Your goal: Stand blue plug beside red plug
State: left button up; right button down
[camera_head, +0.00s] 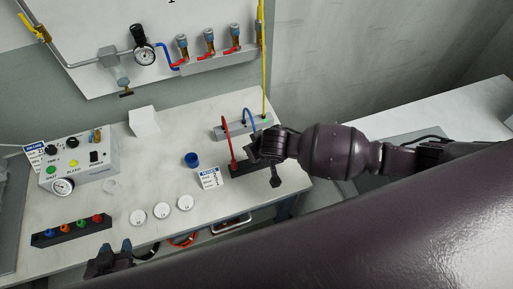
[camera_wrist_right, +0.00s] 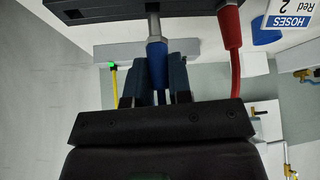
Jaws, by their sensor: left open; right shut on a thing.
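The blue plug (camera_wrist_right: 157,62) sits between the fingers of my right gripper (camera_wrist_right: 158,85), which is shut on it. Its metal tip points at the black block (camera_wrist_right: 190,18) and overlaps the block's edge; I cannot tell if it is inserted. The red plug (camera_wrist_right: 229,25) stands in the same block, to the right of the blue plug, with its red hose running down. In the head view, my right gripper (camera_head: 262,148) is over the black block (camera_head: 238,170) and hides the blue plug; the red hose (camera_head: 227,130) arches beside it. My left gripper (camera_head: 118,262) is open and empty at the bottom left.
A grey manifold (camera_head: 232,127) lies behind the block, with a blue hose (camera_head: 248,116). A label card (camera_head: 208,178) and blue cup (camera_head: 191,160) stand to the left. White discs (camera_head: 162,210) and a control box (camera_head: 80,170) are further left.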

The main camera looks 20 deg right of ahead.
pick_arm(q)
jog(key=shift+s+r+p, duration=0.1)
jog(key=shift+r+p, duration=0.95)
jog(key=shift+p, duration=0.15)
dwell(1.5)
jog(key=shift+f+b, duration=0.65)
jog(key=shift+b, duration=0.05)
pick_arm(e)
jog(key=shift+f, duration=1.55)
jog(key=c, duration=1)
grip_release()
jog(key=shift+o, duration=0.2)
jog(key=shift+r, duration=0.1)
pick_arm(q)
jog(key=shift+s+p, duration=0.3)
jog(key=shift+p, duration=0.15)
pick_arm(e)
jog(key=v, duration=1)
jog(key=shift+s+r, duration=0.15)
jog(key=shift+r, duration=0.1)
